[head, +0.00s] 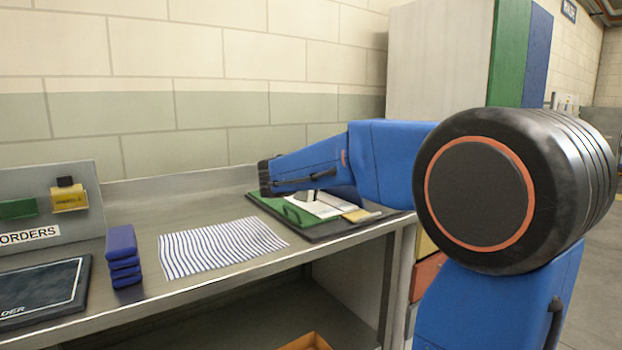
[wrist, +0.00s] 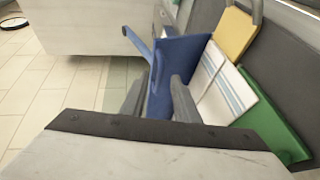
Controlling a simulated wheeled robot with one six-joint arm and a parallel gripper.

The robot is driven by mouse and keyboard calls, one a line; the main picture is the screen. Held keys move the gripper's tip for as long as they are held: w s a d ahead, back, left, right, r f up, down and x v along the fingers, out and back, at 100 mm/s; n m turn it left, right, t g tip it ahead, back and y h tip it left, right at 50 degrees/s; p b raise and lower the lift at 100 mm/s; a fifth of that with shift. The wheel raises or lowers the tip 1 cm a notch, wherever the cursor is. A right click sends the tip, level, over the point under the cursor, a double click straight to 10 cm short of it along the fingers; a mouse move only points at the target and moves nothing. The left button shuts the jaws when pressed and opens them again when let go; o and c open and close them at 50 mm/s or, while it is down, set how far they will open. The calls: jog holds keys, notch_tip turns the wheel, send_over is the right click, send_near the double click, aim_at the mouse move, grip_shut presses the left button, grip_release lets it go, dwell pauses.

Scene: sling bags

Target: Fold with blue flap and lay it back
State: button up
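The blue flap (wrist: 180,62) stands tilted up from the folding board in the wrist view, between my two fingers. My gripper (wrist: 158,92) appears shut on it, one finger on each side. A white cloth with blue-grey stripes (wrist: 222,88) lies on the board beside it. The green flap (wrist: 272,130) and yellow flap (wrist: 233,35) lie flat at the cloth's other edges. In the head view, my arm hides much of the board, but the green flap (head: 278,208), the cloth (head: 318,207) and the yellow flap (head: 357,215) show.
The board lies on a dark mat (head: 335,230) at the right end of the metal bench. A striped cloth (head: 220,247) lies flat left of it. Farther left are a stack of blue blocks (head: 122,255), a dark folder (head: 45,290) and an orders stand (head: 50,205).

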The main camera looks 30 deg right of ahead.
jog(key=v, duration=1.5)
jog(key=shift+f, duration=0.15)
jog(key=shift+s, duration=0.1)
